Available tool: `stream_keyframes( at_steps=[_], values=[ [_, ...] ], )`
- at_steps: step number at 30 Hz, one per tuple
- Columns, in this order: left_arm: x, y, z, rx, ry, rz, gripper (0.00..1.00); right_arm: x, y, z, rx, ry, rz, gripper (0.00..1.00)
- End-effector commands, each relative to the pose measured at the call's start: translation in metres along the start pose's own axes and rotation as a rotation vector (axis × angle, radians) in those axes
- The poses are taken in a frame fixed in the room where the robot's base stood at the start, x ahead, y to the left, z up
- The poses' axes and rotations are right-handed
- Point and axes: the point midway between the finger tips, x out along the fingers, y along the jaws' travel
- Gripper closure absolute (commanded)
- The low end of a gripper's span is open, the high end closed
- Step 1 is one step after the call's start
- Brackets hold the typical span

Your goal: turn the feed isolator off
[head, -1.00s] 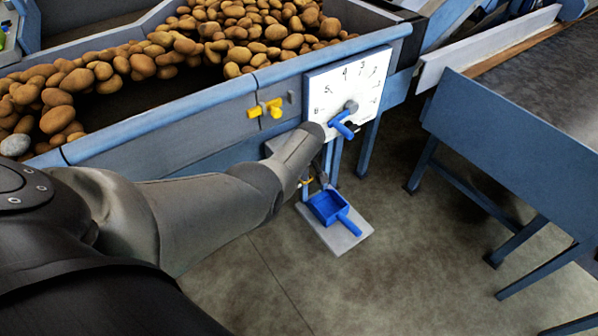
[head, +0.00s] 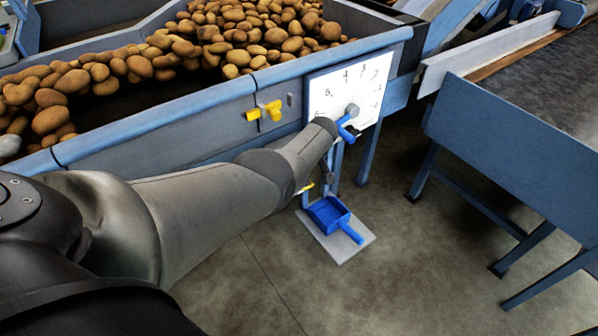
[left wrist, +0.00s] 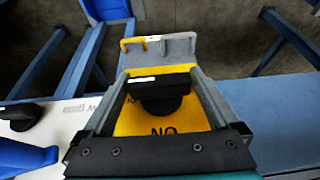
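The feed isolator shows in the left wrist view as a yellow plate (left wrist: 160,122) with upside-down "ON" lettering and a black rotary handle (left wrist: 165,103). My left gripper (left wrist: 160,74) has its two fingers apart, one on each side of the black handle. The handle's bar spans most of the gap; I cannot tell whether the fingers touch it. In the head view my left arm (head: 225,200) reaches to just below the white dial panel (head: 335,88), and its wrist hides the isolator and most of the gripper. My right gripper is not in view.
The dial's blue lever (head: 347,128) is close to my wrist. A yellow handle (head: 264,111) sits on the potato hopper's blue side (head: 160,122). A blue dustpan (head: 327,213) lies below on a grey plate (head: 350,246). A blue-framed conveyor (head: 510,155) stands right, with open floor between.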

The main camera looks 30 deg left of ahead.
Motion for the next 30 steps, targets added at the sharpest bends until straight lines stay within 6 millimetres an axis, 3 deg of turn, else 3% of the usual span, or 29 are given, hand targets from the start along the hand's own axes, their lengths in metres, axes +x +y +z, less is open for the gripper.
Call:
stream_keyframes(
  at_steps=[8,14,30],
  values=[
    [-0.001,0.000,0.000,-0.002,0.000,0.002,0.00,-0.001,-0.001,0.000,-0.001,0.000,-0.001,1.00],
    [-0.011,0.001,-0.001,-0.002,-0.001,0.003,0.00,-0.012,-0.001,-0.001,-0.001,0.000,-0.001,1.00],
    [-0.085,0.001,-0.002,-0.002,0.001,0.004,0.00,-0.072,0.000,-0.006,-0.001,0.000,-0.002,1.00]
  ],
)
